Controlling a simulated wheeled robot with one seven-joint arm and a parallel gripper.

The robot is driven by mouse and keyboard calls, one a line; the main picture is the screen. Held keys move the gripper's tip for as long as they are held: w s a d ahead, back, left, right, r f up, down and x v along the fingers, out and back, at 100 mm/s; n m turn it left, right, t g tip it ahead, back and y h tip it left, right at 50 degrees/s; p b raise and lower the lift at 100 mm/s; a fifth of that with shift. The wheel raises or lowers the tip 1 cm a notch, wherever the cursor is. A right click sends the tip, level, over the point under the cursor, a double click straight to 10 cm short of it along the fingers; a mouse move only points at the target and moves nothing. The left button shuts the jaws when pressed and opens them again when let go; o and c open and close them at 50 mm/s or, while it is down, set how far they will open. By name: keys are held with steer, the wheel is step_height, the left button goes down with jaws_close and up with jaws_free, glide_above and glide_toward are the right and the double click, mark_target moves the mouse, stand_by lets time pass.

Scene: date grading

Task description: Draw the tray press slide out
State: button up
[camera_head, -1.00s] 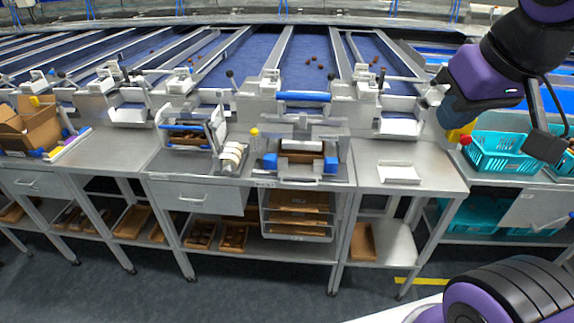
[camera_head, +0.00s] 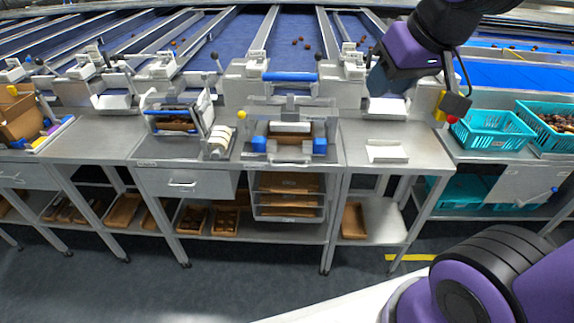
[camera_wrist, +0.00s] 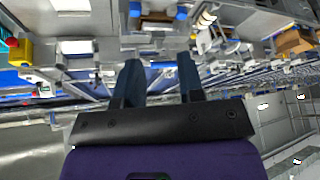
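The tray press (camera_head: 290,101) stands on the steel bench in the middle of the head view. It has a blue bar on top, blue blocks at both sides and a brown tray inside. A metal front handle (camera_head: 290,162) shows at its lower front, apparently on the slide. The press also shows at the top of the wrist view (camera_wrist: 160,24), where the picture is upside down. My gripper (camera_wrist: 158,78) has two dark fingers spread apart with nothing between them. In the head view it is above the bench, right of the press and apart from it; its fingertips are hard to make out.
A slicer-like device (camera_head: 178,122) and a white roll holder (camera_head: 218,142) stand left of the press. A white tray (camera_head: 387,151) lies on the bench to the right. Teal crates (camera_head: 493,131) stand farther right. Bench space around the white tray is clear.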

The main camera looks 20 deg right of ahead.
steer(key=w+a+f+n+t, duration=0.1)
steer(key=w+a+f, duration=0.3)
steer(key=w+f, duration=0.45)
steer(key=w+a+f+n, duration=0.1)
steer(key=w+a+f, duration=0.4)
steer(key=w+f, duration=0.3)
steer(key=n+t+h, duration=0.2)
steer(key=n+h, duration=0.1)
glide_toward(288, 166)
step_height(288, 166, up, 5)
steer(key=s+a, duration=0.2)
step_height(288, 166, down, 10)
steer(key=n+t+h, duration=0.3)
steer(key=n+t, duration=0.3)
steer(key=n, duration=0.2)
steer(key=x, duration=1)
steer(key=shift+s+d+f, duration=0.1)
steer(key=shift+d+f, duration=0.05)
steer(key=shift+d, duration=0.05)
steer(key=shift+c, duration=0.2)
jaws_close()
